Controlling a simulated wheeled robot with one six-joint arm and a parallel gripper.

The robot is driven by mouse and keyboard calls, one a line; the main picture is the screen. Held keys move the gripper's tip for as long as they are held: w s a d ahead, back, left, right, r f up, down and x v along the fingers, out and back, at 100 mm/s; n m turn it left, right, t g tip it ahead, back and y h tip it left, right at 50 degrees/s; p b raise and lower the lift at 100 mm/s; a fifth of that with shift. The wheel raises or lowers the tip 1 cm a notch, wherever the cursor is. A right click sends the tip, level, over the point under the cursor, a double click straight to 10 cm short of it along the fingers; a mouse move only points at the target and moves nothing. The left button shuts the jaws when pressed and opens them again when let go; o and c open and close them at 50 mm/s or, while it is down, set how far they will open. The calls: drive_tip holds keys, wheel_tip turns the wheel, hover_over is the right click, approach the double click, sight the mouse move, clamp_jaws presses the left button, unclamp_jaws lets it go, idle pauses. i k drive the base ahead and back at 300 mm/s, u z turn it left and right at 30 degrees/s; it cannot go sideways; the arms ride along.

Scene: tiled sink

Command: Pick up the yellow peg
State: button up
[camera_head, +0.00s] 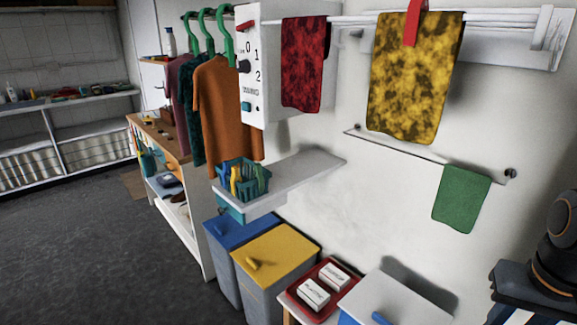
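A teal basket (258,186) stands at the left end of a light shelf. Upright yellow pieces that look like pegs (236,182) stick up in it, beside blue ones; they overlap and their lower parts are hidden by the basket. A small yellow piece (252,264) also lies on the yellow bin lid; I cannot tell whether it is a peg or a handle. Dark links of my arm show at the right edge. My gripper is not in view.
The shelf (300,176) is bare right of the basket. An orange shirt (226,105) hangs close above the basket. A control box (250,75) and hung cloths are higher up. Bins (278,247) and a red tray (290,292) with two white blocks stand below.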

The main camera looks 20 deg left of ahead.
sight(236, 176)
drive_tip(key=u, duration=1.7)
